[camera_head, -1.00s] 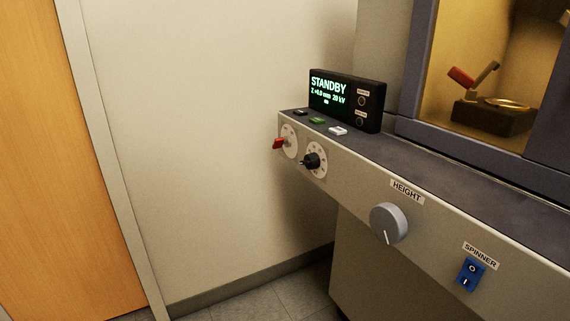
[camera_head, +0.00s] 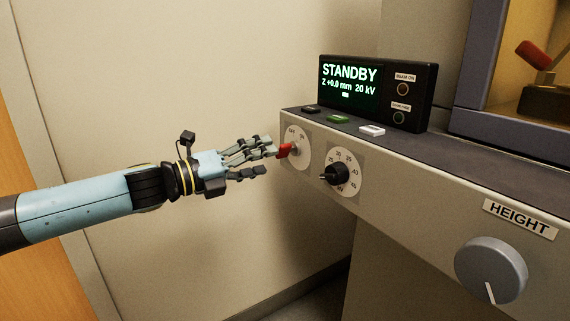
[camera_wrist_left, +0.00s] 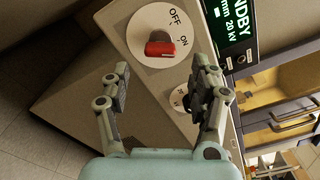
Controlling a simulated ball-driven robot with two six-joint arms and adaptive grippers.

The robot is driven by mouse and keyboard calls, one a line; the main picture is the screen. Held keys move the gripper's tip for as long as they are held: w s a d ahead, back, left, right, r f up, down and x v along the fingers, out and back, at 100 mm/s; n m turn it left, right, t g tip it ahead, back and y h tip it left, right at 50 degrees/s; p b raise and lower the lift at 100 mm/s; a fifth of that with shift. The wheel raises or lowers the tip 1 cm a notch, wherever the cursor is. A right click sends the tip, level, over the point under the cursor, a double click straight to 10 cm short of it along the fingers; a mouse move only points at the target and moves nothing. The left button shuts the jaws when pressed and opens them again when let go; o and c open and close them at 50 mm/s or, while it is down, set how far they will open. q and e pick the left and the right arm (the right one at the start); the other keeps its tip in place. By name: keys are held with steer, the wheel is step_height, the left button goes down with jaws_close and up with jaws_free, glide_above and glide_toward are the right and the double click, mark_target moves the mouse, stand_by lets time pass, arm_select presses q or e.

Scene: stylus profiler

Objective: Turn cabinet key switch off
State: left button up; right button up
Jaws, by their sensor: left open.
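The cabinet key switch is a red key (camera_head: 285,150) on a round white dial (camera_head: 299,147) at the left end of the console front. In the left wrist view the red key (camera_wrist_left: 160,46) sits on the dial (camera_wrist_left: 148,30), which carries the words OFF and ON. The key lies across the dial; its exact setting is hard to tell. My left gripper (camera_head: 271,152) is open, with its fingers directed at the key and close to it. In the left wrist view its fingertips (camera_wrist_left: 164,72) are spread apart with the key ahead between them. My right gripper is not in view.
A black knob (camera_head: 335,174) on a numbered dial is right of the key. The display (camera_head: 349,87) reads STANDBY, above black, green and white buttons (camera_head: 372,130). A grey HEIGHT knob (camera_head: 490,269) is farther right. A plain wall (camera_head: 150,90) stands behind my left arm.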

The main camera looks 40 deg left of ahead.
mark_target(284, 154)
arm_select(q)
steer(key=x, duration=0.4)
steer(key=shift+w+r+p, duration=0.15)
steer(key=shift+w+p, duration=0.15)
steer(key=shift+w, duration=0.1)
steer(key=shift+w+d, duration=0.25)
steer(key=shift+w, duration=0.35)
steer(key=shift+c, duration=0.4)
